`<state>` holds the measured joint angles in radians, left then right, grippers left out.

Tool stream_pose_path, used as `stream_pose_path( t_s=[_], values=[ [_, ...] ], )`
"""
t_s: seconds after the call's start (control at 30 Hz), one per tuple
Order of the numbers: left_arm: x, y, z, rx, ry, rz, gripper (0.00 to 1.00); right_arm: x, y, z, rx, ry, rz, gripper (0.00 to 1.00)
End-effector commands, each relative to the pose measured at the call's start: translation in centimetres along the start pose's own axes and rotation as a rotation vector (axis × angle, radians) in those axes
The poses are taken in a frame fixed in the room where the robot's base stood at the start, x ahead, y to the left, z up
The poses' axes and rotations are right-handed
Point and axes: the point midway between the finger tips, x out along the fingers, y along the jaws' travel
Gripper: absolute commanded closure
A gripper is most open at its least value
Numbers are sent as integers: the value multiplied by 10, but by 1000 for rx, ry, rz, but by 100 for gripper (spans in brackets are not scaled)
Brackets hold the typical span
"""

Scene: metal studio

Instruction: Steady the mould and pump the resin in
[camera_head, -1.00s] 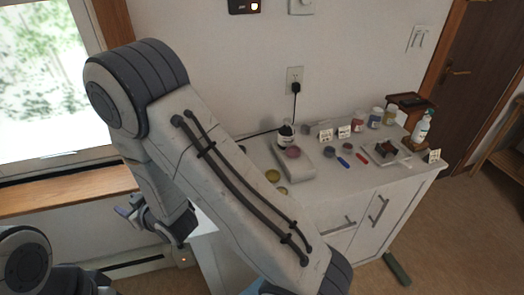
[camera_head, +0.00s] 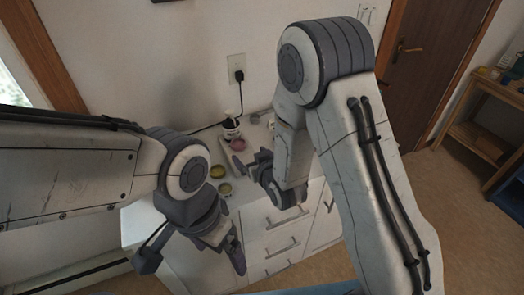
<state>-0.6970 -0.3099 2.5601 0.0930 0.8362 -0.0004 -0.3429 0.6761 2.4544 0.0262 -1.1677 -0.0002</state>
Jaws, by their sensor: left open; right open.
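A white-topped cabinet (camera_head: 137,222) stands against the wall. A clear jar with a dark top (camera_head: 231,129) stands near its back, beside a round pink-purple piece (camera_head: 238,145) at a pale grey block (camera_head: 217,150). I cannot tell which item is the mould. The pump bottle seen earlier at the right end is hidden behind my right arm. My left gripper (camera_head: 193,264) is open and empty, low over the cabinet's front left.
My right arm hides most of the cabinet top's right part. A cable runs from the wall outlet (camera_head: 237,69) down behind the cabinet. A brown door (camera_head: 425,70) and a wooden shelf (camera_head: 478,138) stand to the right. Floor between them is clear.

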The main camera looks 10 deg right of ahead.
Motion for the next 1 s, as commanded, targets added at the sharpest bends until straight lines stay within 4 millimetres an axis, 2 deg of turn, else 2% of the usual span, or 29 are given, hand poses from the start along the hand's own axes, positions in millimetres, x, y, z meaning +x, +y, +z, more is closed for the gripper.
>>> stream_pose_path(
  t_s=[0.5,0.7,0.97,1.0],
  values=[
    [-17,1,-1,0,0,0,2,82,0,0,0,-1,0,2],
    [-19,1,-1,0,0,0,2,96,0,0,0,-1,1,2],
    [-18,1,-1,0,0,0,2,97,1,0,0,-1,1,2],
    [-18,1,-1,0,0,0,2,97,1,0,0,-1,1,10]
  ],
)
